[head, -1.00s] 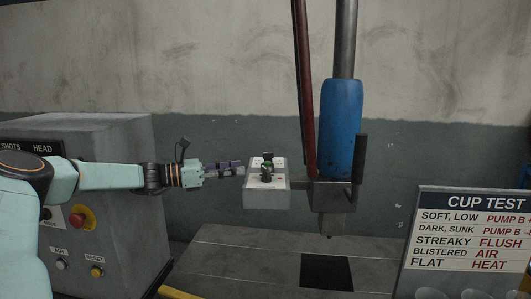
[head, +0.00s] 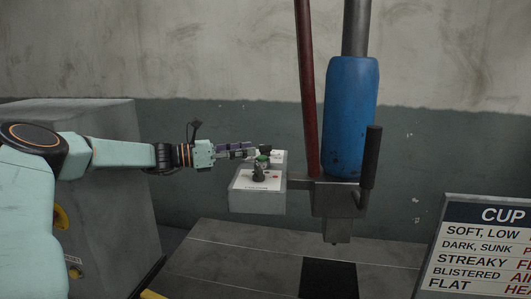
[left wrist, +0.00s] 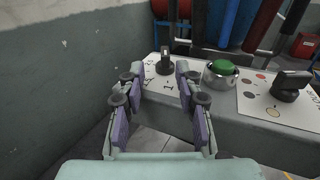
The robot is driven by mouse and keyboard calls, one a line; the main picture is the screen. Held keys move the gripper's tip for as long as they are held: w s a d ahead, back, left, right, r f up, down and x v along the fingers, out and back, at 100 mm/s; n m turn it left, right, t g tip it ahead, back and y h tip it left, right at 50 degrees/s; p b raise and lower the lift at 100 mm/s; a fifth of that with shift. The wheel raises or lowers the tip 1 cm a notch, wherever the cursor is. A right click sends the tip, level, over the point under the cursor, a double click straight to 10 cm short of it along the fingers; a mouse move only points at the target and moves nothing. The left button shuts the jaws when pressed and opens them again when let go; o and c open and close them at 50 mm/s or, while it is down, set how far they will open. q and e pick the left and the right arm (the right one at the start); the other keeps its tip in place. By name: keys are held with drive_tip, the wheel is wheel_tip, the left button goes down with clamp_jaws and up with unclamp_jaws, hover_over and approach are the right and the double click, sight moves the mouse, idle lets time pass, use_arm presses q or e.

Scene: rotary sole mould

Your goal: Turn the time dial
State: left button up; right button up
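A pale control box (head: 257,203) hangs beside the metal mixing head. In the left wrist view it bears two black pointer knobs with a green push button (left wrist: 220,68) between them. The left knob (left wrist: 165,63) stands on a white plate with scale marks. The right knob (left wrist: 288,86) stands on a white plate with coloured spots. I cannot read which is the time dial. My left gripper (left wrist: 156,72) is open and empty, its fingertips either side of the line to the left knob and short of it. My right gripper is not in view.
A blue cylinder (head: 348,115), a dark red hose (head: 305,90) and a black handle (head: 371,155) stand right of the box. A grey cabinet (head: 110,220) is at left. A cup test sign (head: 485,255) is at right. A grey surface (head: 240,260) lies below.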

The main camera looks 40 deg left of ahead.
sight(264, 145)
use_arm(q)
drive_tip(key=shift+w+d+f+b, duration=0.25)
drive_tip(key=shift+w+d+b, duration=0.1)
drive_tip(key=shift+w+d+r+b, duration=0.25)
drive_tip(key=shift+w+d, duration=0.15)
drive_tip(key=shift+d, duration=0.1)
drive_tip(key=shift+w+d+r+b, duration=0.2)
drive_tip(key=shift+w+d, duration=0.15)
drive_tip(key=shift+d, duration=0.15)
drive_tip(key=shift+w+d, duration=0.15)
drive_tip(key=shift+w, duration=0.2)
drive_tip(key=shift+w+d+f, duration=0.1)
drive_tip(key=shift+w+d, duration=0.05)
drive_tip(key=shift+w, duration=0.35)
drive_tip(key=shift+w+d+f, duration=0.1)
drive_tip(key=shift+w+d, duration=0.05)
drive_tip(key=shift+w, duration=0.3)
drive_tip(key=shift+s+d+r, duration=0.1)
drive_tip(key=shift+s+r, duration=0.25)
drive_tip(key=shift+c, duration=0.5)
drive_tip(key=shift+w+f, duration=0.2)
drive_tip(key=shift+w, duration=0.05)
drive_tip(key=c, duration=0.5)
clamp_jaws()
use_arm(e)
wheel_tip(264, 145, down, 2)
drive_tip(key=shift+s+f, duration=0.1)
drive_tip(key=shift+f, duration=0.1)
